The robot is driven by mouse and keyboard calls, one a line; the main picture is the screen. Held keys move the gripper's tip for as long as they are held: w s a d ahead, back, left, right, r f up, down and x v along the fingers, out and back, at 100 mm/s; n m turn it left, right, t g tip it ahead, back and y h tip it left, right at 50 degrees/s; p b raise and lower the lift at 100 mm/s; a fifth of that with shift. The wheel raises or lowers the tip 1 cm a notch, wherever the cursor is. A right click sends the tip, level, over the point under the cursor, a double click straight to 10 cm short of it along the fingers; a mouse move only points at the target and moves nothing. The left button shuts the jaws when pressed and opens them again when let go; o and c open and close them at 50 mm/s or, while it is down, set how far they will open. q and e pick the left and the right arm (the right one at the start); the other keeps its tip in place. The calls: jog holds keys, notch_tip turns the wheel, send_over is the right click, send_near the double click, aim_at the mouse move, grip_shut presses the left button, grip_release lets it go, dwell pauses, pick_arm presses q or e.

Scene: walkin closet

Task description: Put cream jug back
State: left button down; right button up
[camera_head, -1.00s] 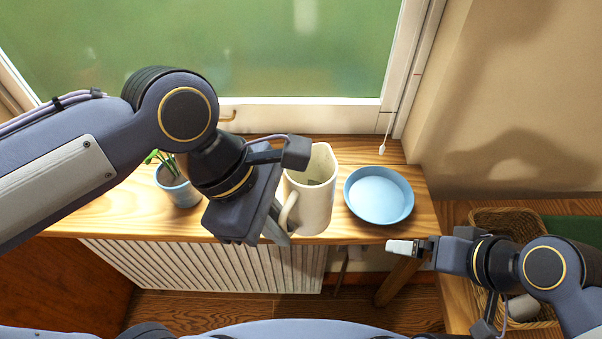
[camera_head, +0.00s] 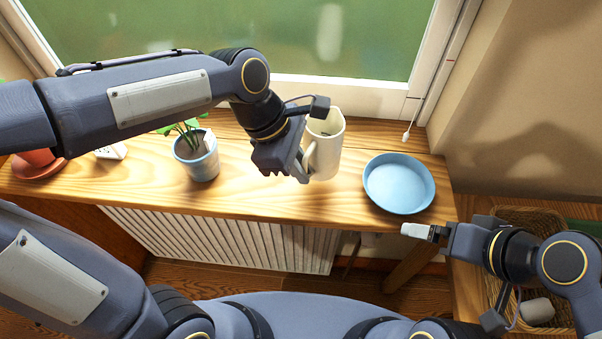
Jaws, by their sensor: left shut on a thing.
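The cream jug (camera_head: 326,145) is upright over the wooden sill shelf, left of a blue dish, with its handle to the left. My left gripper (camera_head: 304,168) is shut on the jug at its handle side. I cannot tell whether the jug's base touches the shelf.
The blue dish (camera_head: 398,184) lies on the wooden shelf (camera_head: 250,190). A blue plant pot (camera_head: 197,160) and a terracotta pot (camera_head: 38,163) stand to the left. A wicker basket (camera_head: 530,222) is at the right. The window (camera_head: 330,45) is behind, with a white radiator (camera_head: 220,240) below.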

pick_arm(q)
jog(key=shift+w+f, duration=0.25)
jog(key=shift+f, duration=0.75)
jog(key=shift+w+f, duration=0.25)
jog(key=shift+f, duration=0.75)
jog(key=shift+f+b, duration=0.15)
jog(key=shift+b, duration=0.15)
jog(key=c, duration=1.5)
grip_release()
jog(key=shift+p+v, duration=0.65)
jog(key=shift+v, duration=5.5)
